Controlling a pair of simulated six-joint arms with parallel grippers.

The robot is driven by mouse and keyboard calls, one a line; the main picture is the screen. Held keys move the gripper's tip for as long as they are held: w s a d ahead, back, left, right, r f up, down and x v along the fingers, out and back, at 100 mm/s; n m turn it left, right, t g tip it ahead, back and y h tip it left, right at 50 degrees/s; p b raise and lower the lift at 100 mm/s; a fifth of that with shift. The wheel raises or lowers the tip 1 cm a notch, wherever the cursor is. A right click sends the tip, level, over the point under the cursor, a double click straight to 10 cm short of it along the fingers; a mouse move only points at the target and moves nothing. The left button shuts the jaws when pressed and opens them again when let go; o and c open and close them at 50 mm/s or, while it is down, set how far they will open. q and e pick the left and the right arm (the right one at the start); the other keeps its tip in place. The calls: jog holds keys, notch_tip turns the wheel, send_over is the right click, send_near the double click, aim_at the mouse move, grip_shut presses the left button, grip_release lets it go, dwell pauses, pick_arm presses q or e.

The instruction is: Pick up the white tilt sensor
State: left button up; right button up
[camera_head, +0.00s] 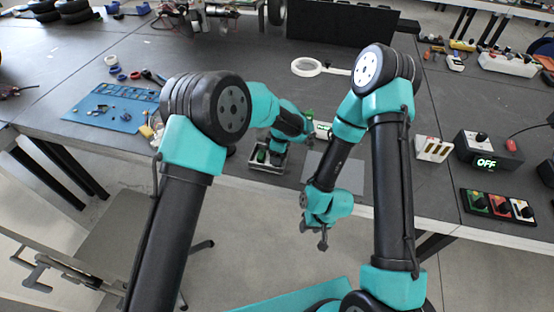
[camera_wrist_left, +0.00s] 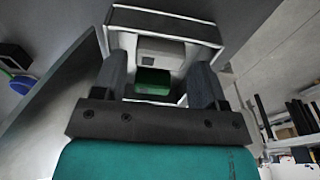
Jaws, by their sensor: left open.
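My left gripper (camera_head: 268,154) points down into a small white tray (camera_head: 268,168) at the table's front edge. In the left wrist view the open left gripper (camera_wrist_left: 161,78) has a finger on each side of a small white block (camera_wrist_left: 160,50) that looks like the tilt sensor. A green piece (camera_wrist_left: 152,82) sits beside the block. Whether the fingers touch the block cannot be told. In the head view my arm mostly hides the block. My right gripper (camera_head: 318,236) hangs in front of the table edge, apart from the tray, with its fingers too small to judge.
A blue mat (camera_head: 112,108) with small parts lies at the left. A roll of white tape (camera_head: 306,67) lies further back. A grey sheet (camera_head: 345,173) is right of the tray. A box with an OFF display (camera_head: 487,150) and a coloured switch panel (camera_head: 497,206) stand at the right.

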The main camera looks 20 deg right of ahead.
pick_arm(q)
jog(key=shift+f, duration=0.85)
jog(key=shift+c, duration=0.2)
jog(key=c, duration=0.6)
